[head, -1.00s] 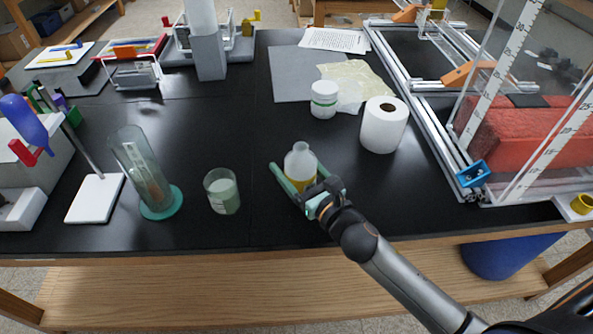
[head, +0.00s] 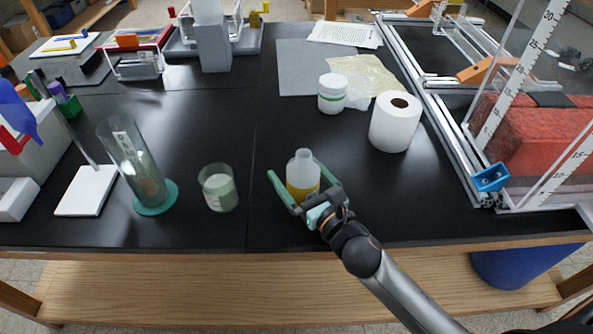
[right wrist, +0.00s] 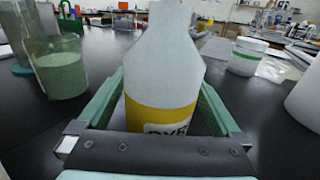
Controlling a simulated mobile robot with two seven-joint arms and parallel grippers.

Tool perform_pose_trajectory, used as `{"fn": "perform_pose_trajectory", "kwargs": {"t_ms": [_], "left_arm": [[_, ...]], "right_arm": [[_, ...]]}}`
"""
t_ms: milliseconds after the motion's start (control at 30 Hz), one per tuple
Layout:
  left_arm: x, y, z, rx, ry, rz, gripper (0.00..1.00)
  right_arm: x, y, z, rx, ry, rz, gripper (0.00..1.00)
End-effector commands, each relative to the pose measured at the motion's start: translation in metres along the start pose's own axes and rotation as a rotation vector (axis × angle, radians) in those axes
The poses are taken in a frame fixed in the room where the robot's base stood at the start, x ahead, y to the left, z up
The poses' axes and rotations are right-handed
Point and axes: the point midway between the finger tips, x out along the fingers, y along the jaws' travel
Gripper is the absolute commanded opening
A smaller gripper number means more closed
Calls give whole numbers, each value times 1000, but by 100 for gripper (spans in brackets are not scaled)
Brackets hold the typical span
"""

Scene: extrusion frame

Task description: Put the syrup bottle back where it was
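The syrup bottle (head: 303,172) is white with a yellow band low down. It stands upright on the black bench near the front edge. My right gripper (head: 294,173) is open around it, with a green finger on each side. In the right wrist view the bottle (right wrist: 165,65) fills the middle between the fingers, its label lettering partly cut off by the gripper body. A gap shows between the bottle and the left finger; contact on the right side is hard to tell. My left gripper is not in view.
A beaker of pale green stuff (head: 219,191) and a tall glass cylinder (head: 133,160) stand to the left. A paper roll (head: 394,128) and a white jar (head: 332,98) stand behind right. An extrusion frame (head: 447,135) is at right. Bench between beaker and gripper is clear.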

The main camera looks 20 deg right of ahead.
Motion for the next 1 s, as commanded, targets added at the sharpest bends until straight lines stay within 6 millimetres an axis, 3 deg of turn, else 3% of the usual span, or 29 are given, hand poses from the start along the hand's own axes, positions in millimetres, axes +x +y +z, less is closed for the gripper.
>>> {"fn": "perform_pose_trajectory", "kwargs": {"t_ms": [367,800,1000], "left_arm": [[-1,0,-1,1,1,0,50],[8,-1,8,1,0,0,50],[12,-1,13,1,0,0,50]], "right_arm": [[-7,0,2,-1,1,0,100],[-82,0,0,1,2,-1,100],[-106,0,0,1,1,-2,100]]}}
